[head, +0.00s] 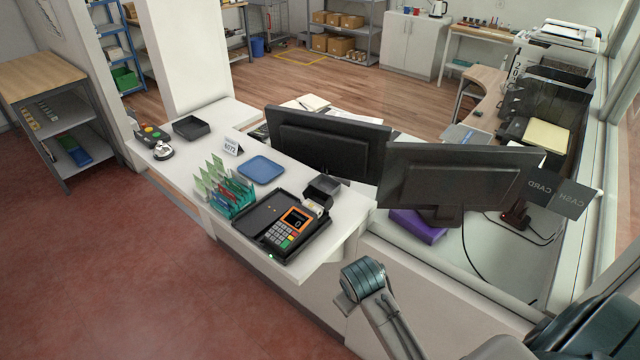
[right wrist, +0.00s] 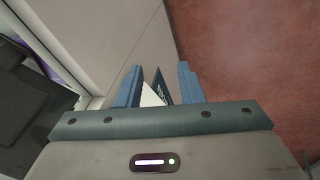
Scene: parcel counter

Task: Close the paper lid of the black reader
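The black reader (head: 291,230) with an orange-framed screen and keypad sits on a black tray at the near end of the white counter. Its dark paper lid (head: 325,187) stands raised at the back, over a white paper roll (head: 315,207). My right arm comes in from the lower right, in front of the counter and apart from the reader. In the right wrist view my right gripper (right wrist: 159,70) has its two blue fingers spread apart. A white and dark green shape shows between them; I cannot tell what it is. My left gripper is not in view.
Two black monitors (head: 327,143) (head: 458,184) stand behind and right of the reader. A rack of green cards (head: 229,194) and a blue tray (head: 261,169) lie left of it. Red floor (head: 150,280) is free in front of the counter.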

